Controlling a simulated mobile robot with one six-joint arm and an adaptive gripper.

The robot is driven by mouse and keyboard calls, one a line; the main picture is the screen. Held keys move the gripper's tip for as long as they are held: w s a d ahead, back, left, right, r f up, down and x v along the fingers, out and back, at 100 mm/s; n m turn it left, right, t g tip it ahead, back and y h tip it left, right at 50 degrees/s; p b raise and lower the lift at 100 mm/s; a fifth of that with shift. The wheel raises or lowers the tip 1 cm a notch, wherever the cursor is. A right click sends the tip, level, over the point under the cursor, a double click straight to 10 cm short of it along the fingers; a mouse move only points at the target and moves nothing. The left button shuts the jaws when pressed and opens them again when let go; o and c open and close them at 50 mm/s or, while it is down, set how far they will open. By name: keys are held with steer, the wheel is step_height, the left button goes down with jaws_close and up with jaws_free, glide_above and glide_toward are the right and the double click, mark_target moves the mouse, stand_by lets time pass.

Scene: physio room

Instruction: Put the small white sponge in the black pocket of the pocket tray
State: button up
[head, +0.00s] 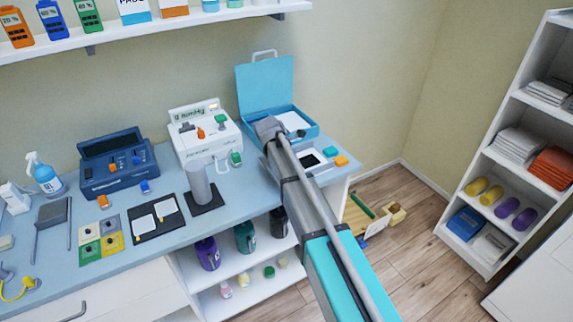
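My arm reaches from the bottom of the head view up over the right end of the counter. Its fingers cannot be made out, so I cannot tell whether my gripper holds anything. Beside the arm, at the counter's right end, a light tray-like thing with a black patch (310,161) shows in part; it may be the pocket tray with its black pocket. I cannot pick out the small white sponge for certain; a small pale block (6,242) lies at the counter's far left edge.
An open blue case (265,85) stands behind my arm. A white device (205,135), a dark blue device (118,168), a grey cylinder (198,183) and a black mat with white pads (155,235) occupy the counter (230,205). A shelf unit (480,165) stands right.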

steer(key=shift+f, duration=0.1)
stand_by(0.3)
steer(key=o, duration=1.1)
steer(key=shift+o, duration=0.2)
steer(key=shift+w+r+p, duration=0.1)
steer(key=shift+r+p, duration=3.4)
steer(key=shift+r, duration=0.05)
